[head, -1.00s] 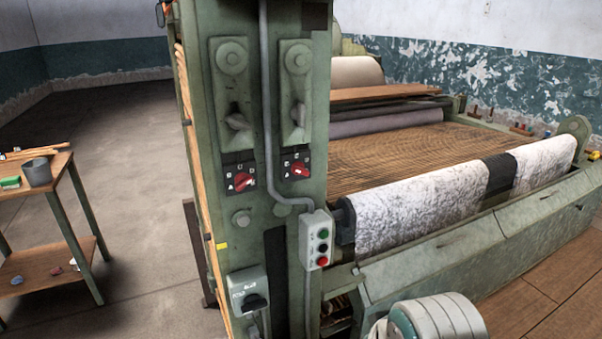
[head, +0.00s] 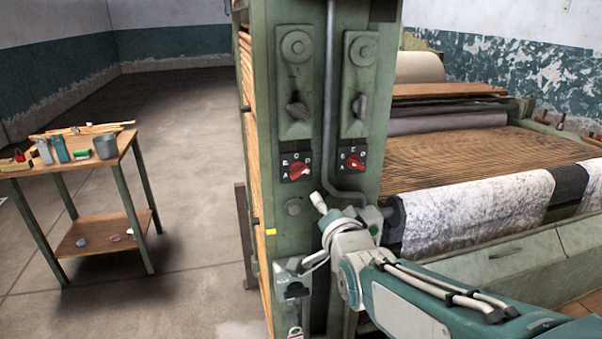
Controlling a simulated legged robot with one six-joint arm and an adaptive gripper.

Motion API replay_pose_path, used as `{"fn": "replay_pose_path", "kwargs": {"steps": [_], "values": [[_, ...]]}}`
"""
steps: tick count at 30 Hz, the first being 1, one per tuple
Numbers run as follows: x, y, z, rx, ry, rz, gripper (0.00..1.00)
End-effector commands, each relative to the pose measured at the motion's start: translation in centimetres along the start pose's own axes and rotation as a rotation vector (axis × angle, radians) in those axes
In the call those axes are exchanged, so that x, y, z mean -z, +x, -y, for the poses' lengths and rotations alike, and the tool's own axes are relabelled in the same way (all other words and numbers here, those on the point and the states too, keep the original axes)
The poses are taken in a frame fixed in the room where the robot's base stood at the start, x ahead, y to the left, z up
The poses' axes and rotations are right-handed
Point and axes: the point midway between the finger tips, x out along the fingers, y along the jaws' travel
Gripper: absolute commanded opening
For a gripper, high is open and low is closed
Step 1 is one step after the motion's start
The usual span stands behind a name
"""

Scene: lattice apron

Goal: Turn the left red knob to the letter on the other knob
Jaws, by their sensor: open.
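The left red knob (head: 300,171) sits on a black plate with white letters around it, on the green machine column (head: 320,130). A, C and D seem readable there; its pointing end is too small to tell. The other red knob (head: 355,162) sits on a similar plate to its right, past a grey pipe. Its letters are small, and I cannot tell which one it points at. My teal and white arm reaches in from the lower right, its wrist below and right of the left knob.
The vertical grey pipe (head: 330,100) runs between the knobs and bends right below them. Grey levers (head: 297,108) stick out above. A switch box (head: 292,268) sits low on the column. A wooden table (head: 128,143) stands at left, with open floor between.

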Motion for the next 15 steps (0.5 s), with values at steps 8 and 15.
{"fn": "replay_pose_path", "kwargs": {"steps": [8, 15], "values": [[-0.5, 1.8, 1.8, 0.111, 0.107, -0.040, 0.53], [-0.3, 4.9, 2.0, 0.108, 0.105, -0.039, 0.53]]}}
